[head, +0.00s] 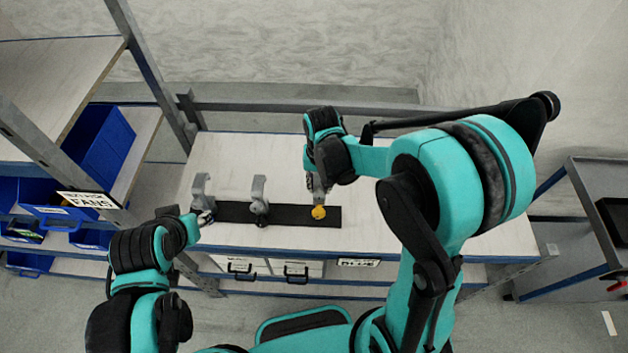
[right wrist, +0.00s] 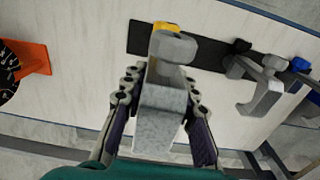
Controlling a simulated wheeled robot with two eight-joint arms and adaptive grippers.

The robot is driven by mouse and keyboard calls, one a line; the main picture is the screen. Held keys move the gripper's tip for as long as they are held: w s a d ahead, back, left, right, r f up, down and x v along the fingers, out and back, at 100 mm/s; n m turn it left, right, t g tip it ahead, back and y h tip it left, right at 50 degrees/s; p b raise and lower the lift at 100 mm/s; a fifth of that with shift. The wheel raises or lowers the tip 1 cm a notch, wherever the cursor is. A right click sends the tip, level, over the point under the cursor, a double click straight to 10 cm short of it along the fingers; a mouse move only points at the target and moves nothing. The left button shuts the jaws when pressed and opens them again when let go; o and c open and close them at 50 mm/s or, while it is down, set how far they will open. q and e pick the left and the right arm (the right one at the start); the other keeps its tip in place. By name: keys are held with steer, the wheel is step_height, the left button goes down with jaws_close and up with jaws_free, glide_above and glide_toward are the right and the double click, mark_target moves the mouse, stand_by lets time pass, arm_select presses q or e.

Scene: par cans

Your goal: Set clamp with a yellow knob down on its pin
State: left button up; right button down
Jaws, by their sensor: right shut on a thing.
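The clamp with a yellow knob is grey; in the head view its yellow knob (head: 319,212) shows below my right gripper (head: 316,180), over the right part of a black strip (head: 290,215). In the right wrist view, my right gripper (right wrist: 155,105) is shut on the grey body of this clamp (right wrist: 160,115), with a finger on each side. The yellow knob (right wrist: 167,27) is partly hidden behind the clamp's end. The pin is hidden, and I cannot tell whether the clamp touches the strip. My left gripper (head: 205,217) is by the strip's left end; its opening is unclear.
Two other grey clamps, one in the middle (head: 259,198) and one at the left (head: 202,190), stand along the strip. An orange object (right wrist: 33,58) shows in the right wrist view. Shelves with blue bins (head: 100,145) stand left.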

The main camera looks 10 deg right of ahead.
steer(key=shift+a+f, duration=0.25)
steer(key=shift+f, duration=0.05)
steer(key=shift+d+f+b, duration=0.1)
steer(key=shift+f+b, duration=1.8)
steer(key=shift+f, duration=0.6)
steer(key=shift+f+b, duration=0.45)
steer(key=shift+f+b, duration=1.3)
steer(key=shift+b, duration=0.1)
steer(key=c, duration=0.5)
jaws_free()
steer(key=shift+r, duration=0.1)
